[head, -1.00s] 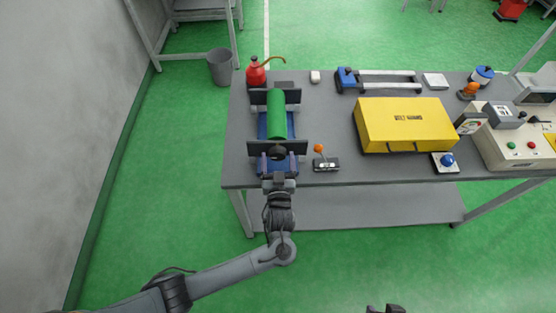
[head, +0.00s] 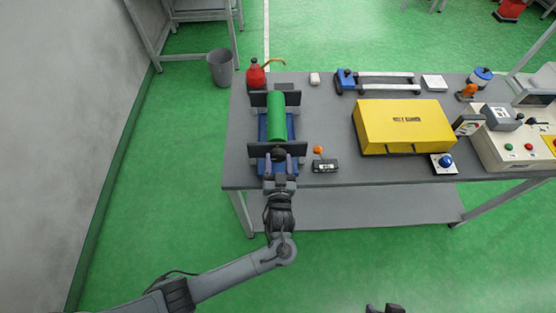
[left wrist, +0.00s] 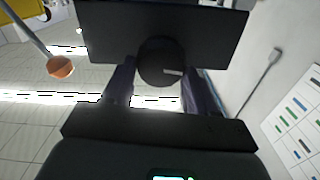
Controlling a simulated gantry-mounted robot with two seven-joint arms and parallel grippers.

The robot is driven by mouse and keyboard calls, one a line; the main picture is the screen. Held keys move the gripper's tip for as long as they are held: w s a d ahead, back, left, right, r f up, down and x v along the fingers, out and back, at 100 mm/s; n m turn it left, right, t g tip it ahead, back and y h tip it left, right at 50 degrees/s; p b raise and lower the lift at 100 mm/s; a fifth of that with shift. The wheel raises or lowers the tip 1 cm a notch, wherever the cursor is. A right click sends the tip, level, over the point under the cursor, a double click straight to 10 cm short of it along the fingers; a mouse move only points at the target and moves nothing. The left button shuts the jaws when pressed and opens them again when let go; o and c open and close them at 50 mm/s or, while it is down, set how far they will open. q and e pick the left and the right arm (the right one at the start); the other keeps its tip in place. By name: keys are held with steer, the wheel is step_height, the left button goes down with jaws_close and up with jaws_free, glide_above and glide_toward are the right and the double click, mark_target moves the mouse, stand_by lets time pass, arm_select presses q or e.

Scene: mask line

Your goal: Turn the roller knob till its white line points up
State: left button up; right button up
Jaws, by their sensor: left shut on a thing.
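The roller stand (head: 262,128) is at the left end of the grey bench, with a green roller (head: 276,115) between dark end plates. The dark round roller knob (left wrist: 158,60) is on the near plate; its short white line (left wrist: 173,72) points to the right in the left wrist view. My left gripper (head: 279,164) is at the knob, with purple fingers (left wrist: 155,88) on either side, shut on it. The knob is mostly hidden in the head view. Dark tips, probably my right gripper (head: 385,308), show at the bottom edge, away from the bench; their opening is unclear.
A lever with an orange ball (head: 318,150) stands close right of the roller stand; its ball also shows in the left wrist view (left wrist: 60,67). A red oil can (head: 255,74) is behind the stand. A yellow case (head: 403,126) and a blue button (head: 446,161) lie farther right.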

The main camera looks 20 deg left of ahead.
arm_select(q)
steer(key=m+p, duration=0.2)
steer(key=m, duration=0.1)
steer(key=shift+d+r+p, duration=0.1)
steer(key=shift+r+p, duration=0.1)
steer(key=shift+p, duration=0.2)
steer(key=m+p, duration=0.3)
steer(key=m, duration=0.2)
steer(key=shift+d+f, duration=0.1)
steer(key=m+p, duration=0.1)
steer(key=m, duration=0.3)
steer(key=shift+w+f+p, duration=0.1)
steer(key=shift+p, duration=0.3)
steer(key=m+p, duration=0.1)
steer(key=m, duration=0.2)
steer(key=shift+f+m, duration=0.15)
steer(key=shift+m, duration=0.45)
steer(key=shift+f, duration=0.1)
steer(key=o, duration=1)
